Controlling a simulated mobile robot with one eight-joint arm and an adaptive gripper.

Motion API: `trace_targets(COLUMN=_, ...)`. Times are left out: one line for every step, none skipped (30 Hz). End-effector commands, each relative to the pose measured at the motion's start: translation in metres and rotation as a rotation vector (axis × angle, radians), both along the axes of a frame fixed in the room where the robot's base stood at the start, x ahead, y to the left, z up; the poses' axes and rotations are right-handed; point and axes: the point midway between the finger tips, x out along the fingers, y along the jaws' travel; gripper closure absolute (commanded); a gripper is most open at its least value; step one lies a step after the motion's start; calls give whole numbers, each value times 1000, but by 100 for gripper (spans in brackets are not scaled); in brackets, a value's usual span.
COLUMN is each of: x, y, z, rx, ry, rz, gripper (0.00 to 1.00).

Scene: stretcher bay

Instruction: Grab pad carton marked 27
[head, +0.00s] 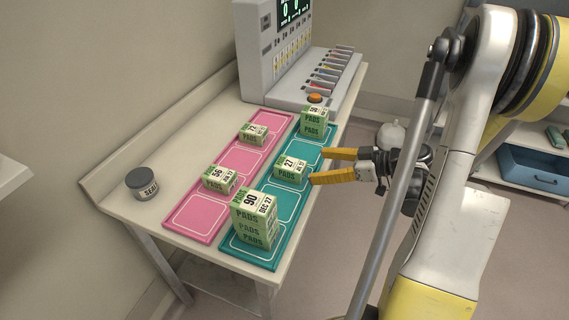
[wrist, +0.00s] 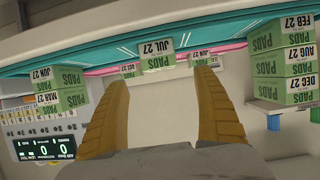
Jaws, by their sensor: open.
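The pad carton marked 27 (head: 290,168) is a small pale green box with a white label. It sits alone in the middle of the teal mat (head: 240,245). My gripper (head: 319,165) is open and empty just right of it, its two yellow fingers pointing at it. In the wrist view, which looks upside down, the carton (wrist: 157,61) shows a JUL 27 label. It lies beyond and between the fingertips (wrist: 160,78), with no clear contact.
A carton stack topped by 90 (head: 253,222) stands in front on the teal mat; another stack (head: 314,122) stands behind. Two single cartons, one marked 56 (head: 219,179), sit on the pink mat (head: 195,215). A grey jar (head: 141,183) and a dispenser console (head: 285,60) share the table.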

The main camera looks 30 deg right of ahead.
Motion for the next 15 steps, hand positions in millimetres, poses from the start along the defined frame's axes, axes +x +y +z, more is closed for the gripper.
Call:
trace_targets(x=7, y=7, z=-6, rx=0, ry=0, rz=4, gripper=21)
trace_targets(x=11, y=10, z=-8, rx=0, ry=0, rz=4, gripper=21)
trace_targets(x=16, y=14, z=-11, rx=0, ry=1, rz=5, gripper=21)
trace_targets(x=20, y=16, z=-13, rx=0, ry=1, rz=4, gripper=21)
trace_targets(x=23, y=19, z=-14, rx=0, ry=1, rz=4, gripper=21)
trace_targets(x=27, y=22, z=-16, rx=-1, ry=2, rz=4, gripper=21)
trace_targets(x=29, y=23, z=-17, rx=0, ry=2, rz=3, gripper=21)
trace_targets(x=31, y=24, z=-17, rx=0, ry=3, rz=1, gripper=21)
trace_targets(x=33, y=25, z=-18, rx=0, ry=3, rz=1, gripper=21)
trace_targets(x=34, y=27, z=-19, rx=0, ry=3, rz=1, gripper=21)
trace_targets(x=36, y=28, z=-20, rx=0, ry=3, rz=2, gripper=21)
trace_targets(x=40, y=31, z=-23, rx=0, ry=3, rz=2, gripper=21)
trace_targets(x=43, y=33, z=-25, rx=0, ry=3, rz=2, gripper=21)
trace_targets(x=47, y=36, z=-28, rx=1, ry=3, rz=3, gripper=21)
trace_targets(x=52, y=40, z=-31, rx=0, ry=4, rz=5, gripper=21)
